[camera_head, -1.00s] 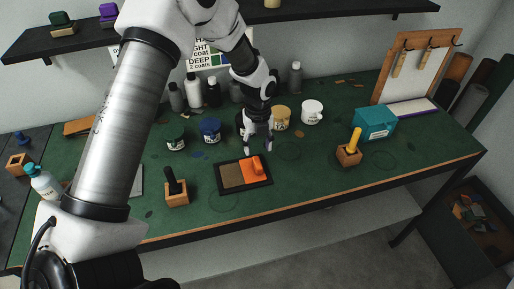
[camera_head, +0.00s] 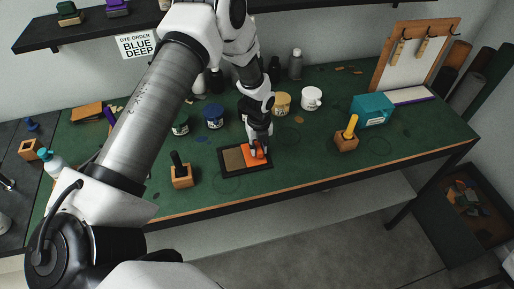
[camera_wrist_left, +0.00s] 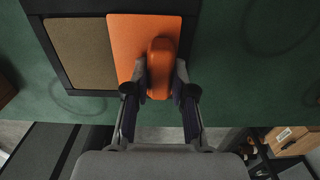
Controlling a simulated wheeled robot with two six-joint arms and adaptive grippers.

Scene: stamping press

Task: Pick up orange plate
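The orange plate (camera_wrist_left: 127,35) is a flat orange piece with a raised, rounded orange handle. It lies in the right half of a black-framed tray (camera_wrist_left: 81,85), beside a brown panel (camera_wrist_left: 82,52). In the head view the plate (camera_head: 250,160) shows partly, with my left gripper (camera_head: 259,153) over it from above. In the left wrist view the fingers of my left gripper (camera_wrist_left: 161,72) stand on both sides of the handle and appear closed against it. The plate still lies flat in the tray. My right gripper is not in view.
A black-handled stamp (camera_head: 182,179) stands left of the tray; a yellow-handled one (camera_head: 347,139) stands to the right near a teal box (camera_head: 373,108). Dye jars, including a blue one (camera_head: 214,117) and a white mug (camera_head: 312,98), stand behind. Green tabletop is free right of the tray.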

